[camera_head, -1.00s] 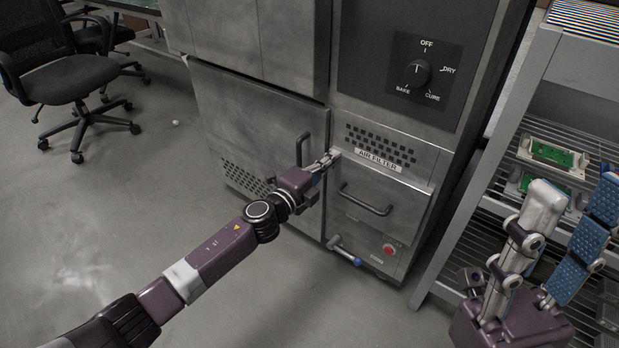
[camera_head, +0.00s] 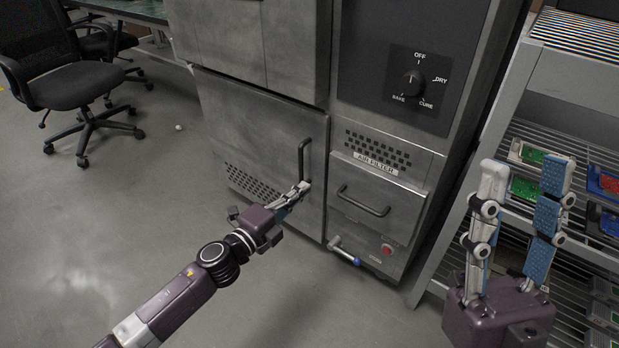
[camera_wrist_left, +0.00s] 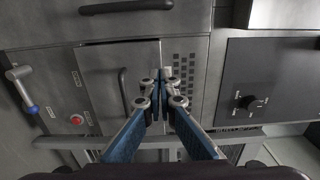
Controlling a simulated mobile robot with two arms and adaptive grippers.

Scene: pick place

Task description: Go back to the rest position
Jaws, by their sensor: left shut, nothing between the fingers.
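My left gripper (camera_head: 303,188) is in front of the grey oven's lower left door, just below the door's dark upright handle (camera_head: 304,158). Its fingers are together with nothing between them, and in the left wrist view the fingertips (camera_wrist_left: 161,76) meet in front of the cabinet. I cannot tell from the head view whether it touches the door. My right gripper (camera_head: 524,180) is at the right, pointing up, with its two blue-padded fingers spread apart and nothing between them.
The oven (camera_head: 265,130) has a mode knob (camera_head: 412,83), an air filter drawer handle (camera_head: 363,201), a blue-tipped lever (camera_head: 345,252) and a red button (camera_head: 387,250). A wire rack (camera_head: 520,130) with circuit boards stands behind my right gripper. An office chair (camera_head: 70,80) is at left, with clear floor before it.

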